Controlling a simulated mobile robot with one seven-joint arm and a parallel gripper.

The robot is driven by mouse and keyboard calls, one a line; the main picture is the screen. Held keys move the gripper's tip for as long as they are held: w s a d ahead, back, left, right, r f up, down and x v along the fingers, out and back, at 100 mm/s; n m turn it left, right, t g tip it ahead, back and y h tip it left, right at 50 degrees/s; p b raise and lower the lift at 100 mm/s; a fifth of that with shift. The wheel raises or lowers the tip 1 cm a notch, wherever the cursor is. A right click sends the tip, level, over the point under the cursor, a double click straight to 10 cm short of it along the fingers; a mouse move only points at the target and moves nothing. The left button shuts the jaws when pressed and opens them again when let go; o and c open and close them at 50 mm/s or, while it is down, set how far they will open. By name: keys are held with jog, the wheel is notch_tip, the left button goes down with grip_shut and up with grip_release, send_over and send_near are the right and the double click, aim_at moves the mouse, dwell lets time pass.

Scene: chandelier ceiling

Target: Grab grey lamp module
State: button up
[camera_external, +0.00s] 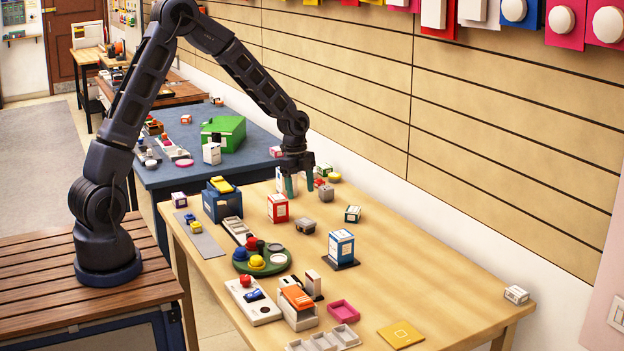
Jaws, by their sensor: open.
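My gripper (299,187) points down over the far part of the light wooden table, its two teal fingers apart. I see nothing held between them. A small grey block with a rounded top (326,192) stands just right of the fingers and may be the grey lamp module. A second, lower grey block (305,226) lies nearer the camera, below the gripper in the picture. The view is too small to tell for sure which one is the lamp module. A white box (280,182) is partly hidden behind the fingers.
A blue-and-white box (341,247) stands nearer the camera. A slatted wall (480,150) runs along the table's right side. The table's right half is mostly clear.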

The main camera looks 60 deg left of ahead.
aim_at(305, 221)
jog(key=f, duration=0.6)
jog(key=shift+w+d+f, duration=0.3)
jog(key=shift+d, duration=0.1)
jog(key=shift+d+f, duration=0.25)
jog(key=shift+f, duration=0.6)
jog(key=shift+d+f, duration=0.2)
jog(key=shift+f, duration=0.6)
jog(key=shift+d+f, duration=0.25)
jog(key=shift+f, duration=0.6)
jog(key=shift+c, duration=0.5)
jog(key=c, duration=1)
